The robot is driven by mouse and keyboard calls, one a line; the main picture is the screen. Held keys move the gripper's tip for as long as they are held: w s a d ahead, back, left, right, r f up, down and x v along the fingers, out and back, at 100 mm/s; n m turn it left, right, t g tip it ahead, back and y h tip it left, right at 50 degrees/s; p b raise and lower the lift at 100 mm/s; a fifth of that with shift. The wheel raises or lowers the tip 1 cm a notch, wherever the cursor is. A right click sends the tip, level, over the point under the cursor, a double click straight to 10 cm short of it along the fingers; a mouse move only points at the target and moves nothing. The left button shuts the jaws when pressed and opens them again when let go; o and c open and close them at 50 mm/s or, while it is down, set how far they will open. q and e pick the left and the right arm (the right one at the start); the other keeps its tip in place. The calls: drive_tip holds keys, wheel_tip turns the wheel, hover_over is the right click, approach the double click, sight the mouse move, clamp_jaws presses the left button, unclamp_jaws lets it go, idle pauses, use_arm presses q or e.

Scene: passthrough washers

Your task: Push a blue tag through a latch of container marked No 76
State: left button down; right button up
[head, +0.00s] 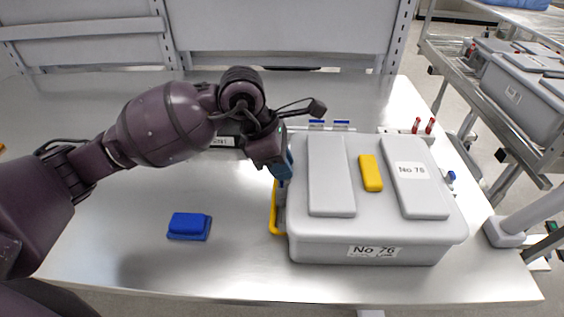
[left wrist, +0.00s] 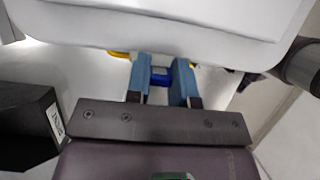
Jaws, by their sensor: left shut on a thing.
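The grey container marked No 76 (head: 325,246) sits on the steel table with its lid on. Its left side has a yellow handle (head: 273,222) and faces my left gripper (head: 284,172). The latch on that side is mostly hidden by the gripper and the lid edge. In the left wrist view my left gripper (left wrist: 162,78) is shut on a small blue tag (left wrist: 160,75), close to the container's side wall (left wrist: 150,35). I cannot tell whether the tag touches the latch. In the head view the tag is not clearly seen. My right gripper is not in view.
A blue block (head: 190,224) lies on the table left of the container. Behind the container, a holder has blue-topped pieces (head: 341,124) and red-topped pieces (head: 430,126). A rack with grey containers (head: 520,90) stands at the right. The table's left half is mostly clear.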

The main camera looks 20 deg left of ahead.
use_arm(q)
drive_tip(key=c, duration=0.9)
unclamp_jaws()
drive_tip(key=shift+f, duration=0.1)
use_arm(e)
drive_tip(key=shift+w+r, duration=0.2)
use_arm(q)
drive_tip(key=shift+o, duration=0.3)
drive_tip(key=o, duration=0.4)
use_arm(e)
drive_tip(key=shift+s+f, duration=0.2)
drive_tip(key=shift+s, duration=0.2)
use_arm(q)
drive_tip(key=shift+r, duration=0.2)
